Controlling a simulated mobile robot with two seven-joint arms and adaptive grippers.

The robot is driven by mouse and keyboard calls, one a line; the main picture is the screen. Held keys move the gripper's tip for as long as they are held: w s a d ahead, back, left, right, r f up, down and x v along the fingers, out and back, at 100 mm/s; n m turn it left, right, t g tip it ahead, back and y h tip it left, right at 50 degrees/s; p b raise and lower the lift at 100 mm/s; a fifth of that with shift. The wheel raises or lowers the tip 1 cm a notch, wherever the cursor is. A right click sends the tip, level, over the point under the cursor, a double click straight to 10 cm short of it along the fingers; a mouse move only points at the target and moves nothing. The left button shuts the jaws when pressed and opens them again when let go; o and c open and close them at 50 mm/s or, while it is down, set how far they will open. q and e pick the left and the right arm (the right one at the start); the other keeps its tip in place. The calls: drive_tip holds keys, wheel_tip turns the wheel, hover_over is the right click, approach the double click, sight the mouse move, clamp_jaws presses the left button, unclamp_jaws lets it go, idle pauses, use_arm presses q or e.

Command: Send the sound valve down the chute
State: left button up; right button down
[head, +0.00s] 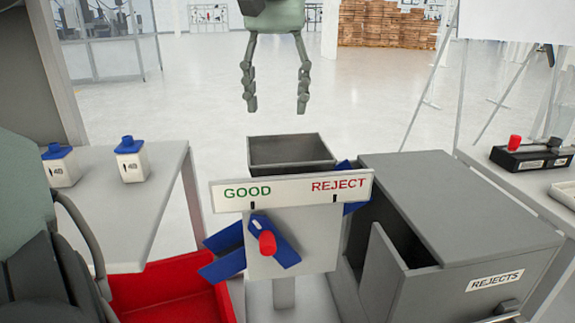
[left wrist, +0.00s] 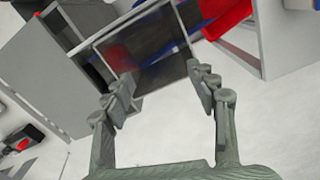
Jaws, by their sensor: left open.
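My left gripper (head: 277,106) points down, open and empty, above the open dark hopper (head: 290,137). In the left wrist view the hopper (left wrist: 150,75) opens between and beyond my fingertips (left wrist: 166,100); its inside is dark with a blurred reddish patch, and I cannot make out a valve there. A front board (head: 292,190) reads GOOD at left and REJECT at right. Below it a blue lever with a red knob (head: 267,243) slants down to the right. Two white blocks with blue tops (head: 60,167) (head: 131,160) stand on the left table; I cannot tell whether they are valves. My right gripper is out of view.
A red bin (head: 165,300) lies below the blue chute (head: 222,265) at left. A grey box labelled REJECTS (head: 460,205) stands at right. A black device with a red knob (head: 530,158) and a pale tray (head: 563,193) are on the right table. Open floor lies behind.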

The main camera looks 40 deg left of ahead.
use_arm(q)
wheel_tip(320, 180, up, 10)
idle(0.3)
drive_tip(key=shift+f, duration=0.15)
